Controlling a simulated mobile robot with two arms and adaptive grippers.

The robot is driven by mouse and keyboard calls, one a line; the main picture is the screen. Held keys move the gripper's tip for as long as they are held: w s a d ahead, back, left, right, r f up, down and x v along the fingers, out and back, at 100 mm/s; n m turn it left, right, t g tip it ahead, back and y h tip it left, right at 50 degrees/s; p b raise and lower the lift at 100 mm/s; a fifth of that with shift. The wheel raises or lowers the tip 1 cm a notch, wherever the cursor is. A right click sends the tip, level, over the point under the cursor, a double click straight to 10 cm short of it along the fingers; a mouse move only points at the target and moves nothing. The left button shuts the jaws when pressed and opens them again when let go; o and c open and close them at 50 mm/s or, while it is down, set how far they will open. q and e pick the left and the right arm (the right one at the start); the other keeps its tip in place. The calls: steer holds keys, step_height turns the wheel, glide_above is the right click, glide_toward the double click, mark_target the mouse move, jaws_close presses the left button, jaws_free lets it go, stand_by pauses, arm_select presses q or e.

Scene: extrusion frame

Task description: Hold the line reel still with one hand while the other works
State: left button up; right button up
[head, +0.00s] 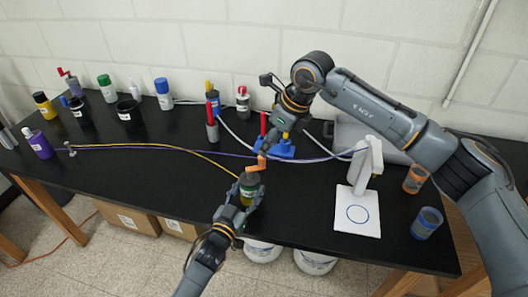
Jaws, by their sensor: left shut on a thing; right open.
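The line reel (250,184) stands near the front edge of the black table, with a dark green and yellowish body and an orange crank (257,164) on top. My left gripper (247,204) is shut around its body from the front. A yellow line (190,152) runs from the reel's area left to a small post (70,149). My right gripper (275,112) is open behind the reel, above and near a blue holder (281,149) with red upright parts. The gripper partly hides this holder, and I cannot tell whether they touch.
Several bottles and cups line the back left. The table's left-centre front is mostly clear apart from the lines.

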steer(key=v, duration=0.5)
steer(key=shift+d+r, duration=0.1)
steer(key=shift+r, duration=0.1)
stand_by(0.3)
